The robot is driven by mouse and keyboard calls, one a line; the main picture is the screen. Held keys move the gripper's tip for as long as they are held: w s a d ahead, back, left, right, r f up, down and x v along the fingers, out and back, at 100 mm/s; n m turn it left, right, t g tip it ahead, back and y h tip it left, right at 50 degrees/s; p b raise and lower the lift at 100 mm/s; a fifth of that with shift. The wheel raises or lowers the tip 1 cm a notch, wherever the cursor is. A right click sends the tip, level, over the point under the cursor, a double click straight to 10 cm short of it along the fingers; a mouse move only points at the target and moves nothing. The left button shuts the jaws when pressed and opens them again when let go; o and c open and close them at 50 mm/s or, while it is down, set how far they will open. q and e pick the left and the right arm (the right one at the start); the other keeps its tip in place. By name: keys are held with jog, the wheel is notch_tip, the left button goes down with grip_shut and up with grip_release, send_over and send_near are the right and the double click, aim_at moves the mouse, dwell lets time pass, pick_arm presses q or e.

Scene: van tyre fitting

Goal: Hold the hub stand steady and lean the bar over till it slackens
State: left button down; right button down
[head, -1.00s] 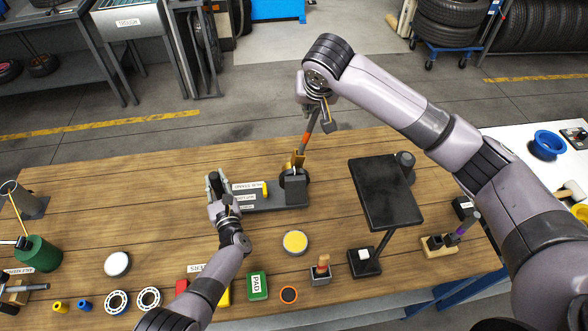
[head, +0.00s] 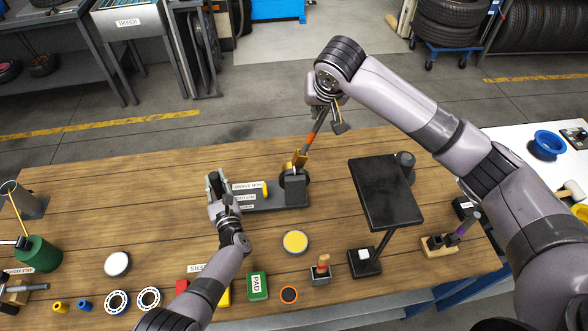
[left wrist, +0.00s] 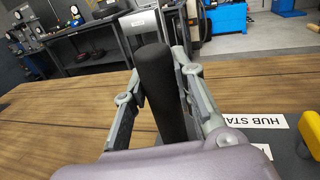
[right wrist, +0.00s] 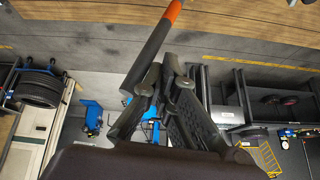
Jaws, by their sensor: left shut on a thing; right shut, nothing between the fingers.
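The hub stand (head: 268,201) lies on the wooden bench. It is a dark grey base with a "HUB STAND" label and a block at its right end. My left gripper (head: 213,184) is shut around the upright black post (left wrist: 158,88) at its left end. The bar (head: 311,141), dark with an orange band, rises from the stand's right end and leans right. Its top is partly hidden by my right arm. My right gripper (head: 338,118) is shut and empty beside the bar's upper part. In the right wrist view the bar (right wrist: 150,50) passes close by the closed fingertips (right wrist: 160,75); contact is unclear.
A black panel on a stand (head: 387,193) stands to the right of the hub stand. A yellow-topped disc (head: 295,242), a green pad (head: 257,285) and bearing rings (head: 148,298) lie along the front. The bench left of the hub stand is mostly clear.

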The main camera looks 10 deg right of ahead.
pick_arm(q)
jog(key=shift+a, duration=0.1)
pick_arm(e)
jog(key=shift+d+f, duration=0.1)
jog(key=shift+d, duration=0.1)
jog(key=shift+d+f, duration=0.3)
jog(key=shift+d, duration=0.65)
jog(key=shift+d+f, duration=0.35)
jog(key=shift+d, duration=0.5)
jog(key=shift+d+f, duration=0.25)
jog(key=shift+d, duration=0.2)
jog(key=shift+d+f, duration=0.2)
jog(key=shift+d, duration=0.25)
